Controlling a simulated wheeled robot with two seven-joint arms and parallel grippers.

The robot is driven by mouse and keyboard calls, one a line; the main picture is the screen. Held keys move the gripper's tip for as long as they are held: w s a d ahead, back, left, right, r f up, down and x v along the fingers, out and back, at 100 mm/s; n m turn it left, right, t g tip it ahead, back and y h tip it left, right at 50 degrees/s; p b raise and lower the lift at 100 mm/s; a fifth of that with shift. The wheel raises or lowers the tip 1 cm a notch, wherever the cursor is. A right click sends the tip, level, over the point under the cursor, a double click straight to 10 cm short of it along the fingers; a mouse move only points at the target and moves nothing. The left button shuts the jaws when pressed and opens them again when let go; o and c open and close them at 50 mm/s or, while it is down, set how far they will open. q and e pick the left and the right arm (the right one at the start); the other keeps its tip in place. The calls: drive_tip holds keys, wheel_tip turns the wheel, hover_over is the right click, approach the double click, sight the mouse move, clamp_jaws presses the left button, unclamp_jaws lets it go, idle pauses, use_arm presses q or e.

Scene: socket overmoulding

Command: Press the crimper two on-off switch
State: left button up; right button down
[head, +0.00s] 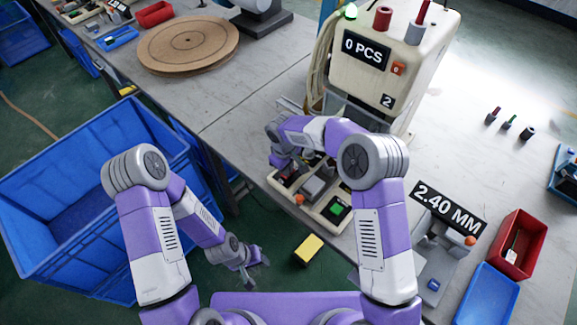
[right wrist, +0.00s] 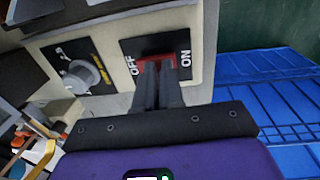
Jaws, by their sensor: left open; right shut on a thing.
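The crimper marked "2" (head: 395,62) stands on the bench in the head view, with a "0 PCS" display and a green lamp on top. In the right wrist view its red on-off switch (right wrist: 157,56) sits on a black plate between the words OFF and ON. My right gripper (right wrist: 158,72) is shut on the red switch, with its fingertips at the switch and partly covering it. In the head view the switch is hidden and my right arm bends in front of the crimper. My left gripper (head: 254,266) is open and empty, low beside the bench.
A round knob (right wrist: 82,75) is left of the switch plate. A large blue crate (head: 85,210) stands at left on the floor. A yellow block (head: 308,250) lies near my left gripper. A red bin (head: 518,248) and blue tray (head: 487,295) are at right.

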drive_tip(key=shift+s+a+f, duration=0.1)
drive_tip(key=shift+s+f, duration=0.2)
drive_tip(key=shift+f, duration=0.1)
wheel_tip(320, 180, up, 4)
drive_tip(key=p, duration=0.2)
drive_tip(key=shift+w+a+r+p, duration=0.1)
drive_tip(key=shift+r+p, duration=0.15)
drive_tip(key=shift+p, duration=0.15)
wheel_tip(320, 180, up, 10)
drive_tip(key=p, duration=0.1)
drive_tip(key=shift+s+a+r, duration=0.15)
drive_tip(key=shift+s+a, duration=0.05)
drive_tip(key=shift+s, duration=0.05)
drive_tip(key=s+t+h+b, duration=0.1)
drive_tip(key=b, duration=0.6)
